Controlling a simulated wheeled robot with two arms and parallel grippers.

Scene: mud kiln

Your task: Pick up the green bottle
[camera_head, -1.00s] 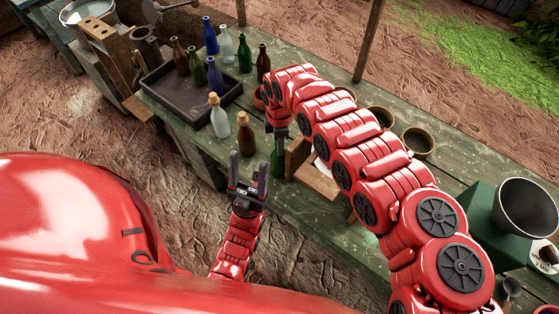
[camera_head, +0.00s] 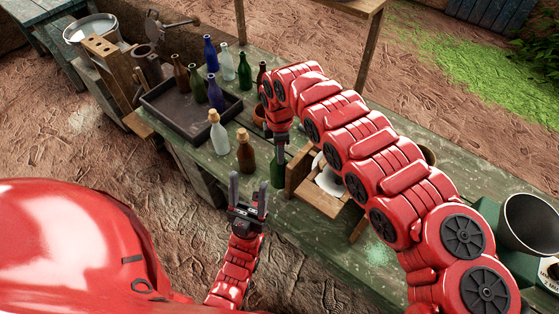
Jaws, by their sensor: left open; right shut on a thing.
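A green bottle (camera_head: 277,172) is upright just below my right gripper (camera_head: 281,147) near the table's front edge. The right gripper is shut on its top, and whether the base touches the table is unclear. My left gripper (camera_head: 247,196) is open and empty, lower and to the left of that bottle, its fingers pointing up. Another green bottle (camera_head: 244,73) stands behind the tray, and a dark green one (camera_head: 197,84) stands in the tray.
A dark tray (camera_head: 173,118) holds several bottles on the green table (camera_head: 350,236). A corked clear bottle (camera_head: 219,136) and a corked brown bottle (camera_head: 245,153) stand in front of it. A wooden box (camera_head: 300,172) is right of the held bottle. A funnel (camera_head: 530,222) is far right.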

